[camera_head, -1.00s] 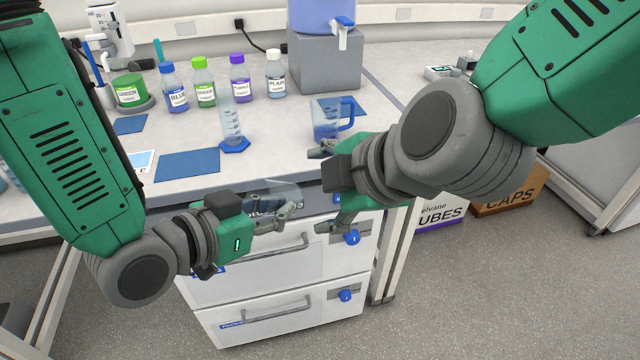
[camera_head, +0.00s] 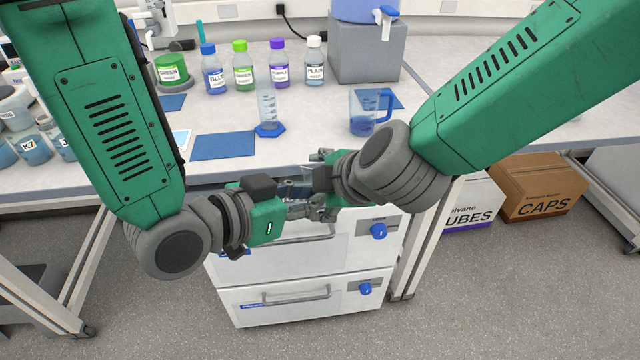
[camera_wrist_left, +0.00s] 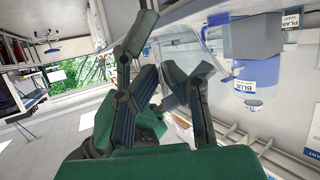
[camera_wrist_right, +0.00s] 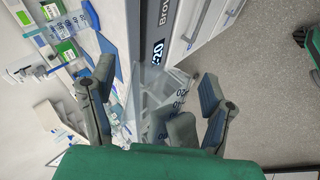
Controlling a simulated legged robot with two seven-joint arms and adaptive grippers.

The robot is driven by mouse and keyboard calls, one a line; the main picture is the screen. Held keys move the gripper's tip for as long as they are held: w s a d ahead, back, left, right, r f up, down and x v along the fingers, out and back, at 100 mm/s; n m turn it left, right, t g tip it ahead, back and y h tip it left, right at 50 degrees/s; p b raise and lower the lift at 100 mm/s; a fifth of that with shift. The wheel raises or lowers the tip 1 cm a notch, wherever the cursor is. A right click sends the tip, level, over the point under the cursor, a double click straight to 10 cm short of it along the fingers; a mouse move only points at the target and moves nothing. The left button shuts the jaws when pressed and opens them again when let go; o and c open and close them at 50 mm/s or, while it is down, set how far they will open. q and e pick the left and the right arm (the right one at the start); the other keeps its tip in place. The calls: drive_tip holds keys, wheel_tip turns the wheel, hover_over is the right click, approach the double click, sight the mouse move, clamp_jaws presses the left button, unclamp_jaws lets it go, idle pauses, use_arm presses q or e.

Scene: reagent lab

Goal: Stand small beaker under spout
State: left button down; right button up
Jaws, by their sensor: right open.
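The small clear beaker (camera_wrist_right: 155,88), with printed volume marks, is held in the air in front of the drawers. My left gripper (camera_head: 304,206) appears shut on it; its fingers also show in the left wrist view (camera_wrist_left: 163,58), overlapping the clear wall. My right gripper (camera_head: 318,180) is open beside the beaker, which shows between its fingers in the right wrist view (camera_wrist_right: 157,92). Both grippers largely hide the beaker in the head view. The white spout (camera_head: 385,15) is on the blue tank (camera_head: 352,8) atop a grey block (camera_head: 365,52).
A blue-handled jug (camera_head: 366,110) and a measuring cylinder (camera_head: 267,108) stand on the bench (camera_head: 315,135). Labelled bottles (camera_head: 243,70) stand behind. A blue mat (camera_head: 223,146) lies bare. The drawer unit (camera_head: 300,285) is below the grippers. Cardboard boxes (camera_head: 540,185) are at the right.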

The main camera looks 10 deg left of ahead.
drive_tip(key=shift+d, duration=0.25)
use_arm(q)
drive_tip(key=shift+d, duration=0.6)
use_arm(e)
drive_tip(key=shift+d, duration=0.3)
drive_tip(key=c, duration=1.2)
use_arm(q)
drive_tip(key=c, duration=1.6)
unclamp_jaws()
drive_tip(key=shift+a, duration=0.1)
drive_tip(key=shift+c, duration=0.2)
use_arm(e)
drive_tip(key=shift+a, duration=0.1)
drive_tip(key=shift+c, duration=0.2)
use_arm(q)
drive_tip(key=shift+s+a, duration=0.1)
drive_tip(key=shift+a, duration=0.2)
use_arm(e)
drive_tip(key=shift+w+a+r, duration=0.1)
drive_tip(key=shift+a, duration=0.3)
use_arm(q)
drive_tip(key=shift+d, duration=0.35)
use_arm(e)
drive_tip(key=shift+d, duration=0.35)
